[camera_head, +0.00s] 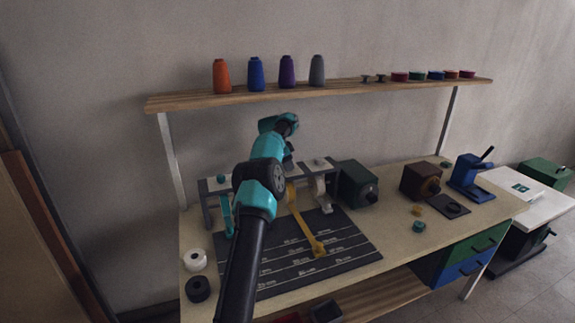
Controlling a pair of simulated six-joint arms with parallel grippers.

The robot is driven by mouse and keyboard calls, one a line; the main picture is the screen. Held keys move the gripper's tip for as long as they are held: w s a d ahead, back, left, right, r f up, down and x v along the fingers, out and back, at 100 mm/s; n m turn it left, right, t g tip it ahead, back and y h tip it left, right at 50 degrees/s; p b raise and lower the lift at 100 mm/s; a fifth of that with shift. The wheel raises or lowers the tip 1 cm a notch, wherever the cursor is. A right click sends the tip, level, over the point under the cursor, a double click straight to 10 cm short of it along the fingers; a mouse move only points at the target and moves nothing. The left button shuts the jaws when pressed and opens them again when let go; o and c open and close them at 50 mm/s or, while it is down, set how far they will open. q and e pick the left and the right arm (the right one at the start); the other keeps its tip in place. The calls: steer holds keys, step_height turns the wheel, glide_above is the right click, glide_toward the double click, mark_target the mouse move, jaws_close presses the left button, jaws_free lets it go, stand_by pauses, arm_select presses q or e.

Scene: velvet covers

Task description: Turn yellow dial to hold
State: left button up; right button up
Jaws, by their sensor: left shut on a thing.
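A long yellow piece (304,224) slants down over the dark printed mat (350,251), with a wider rounded lower end. My left gripper (290,180) is shut at its upper end; my arm hides much of the grip. I cannot tell whether the lower end touches the mat. A dark red box (418,178) with a yellow dial (431,187) on its front stands apart at the right of the bench. The dial's setting is too small to read. My right gripper does not show.
A rack (210,186) stands behind the mat with a teal piece (227,215) hanging. A green box (354,184) and a blue press (469,177) stand farther right. White (195,260) and black (198,289) rolls lie at left. A wooden shelf (340,92) spans above.

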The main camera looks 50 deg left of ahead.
arm_select(q)
steer(key=shift+w+a+m+h, duration=0.1)
steer(key=shift+m+h, duration=0.2)
steer(key=shift+m, duration=0.6)
steer(key=shift+m+g, duration=0.3)
steer(key=shift+m, duration=0.1)
steer(key=o, duration=0.9)
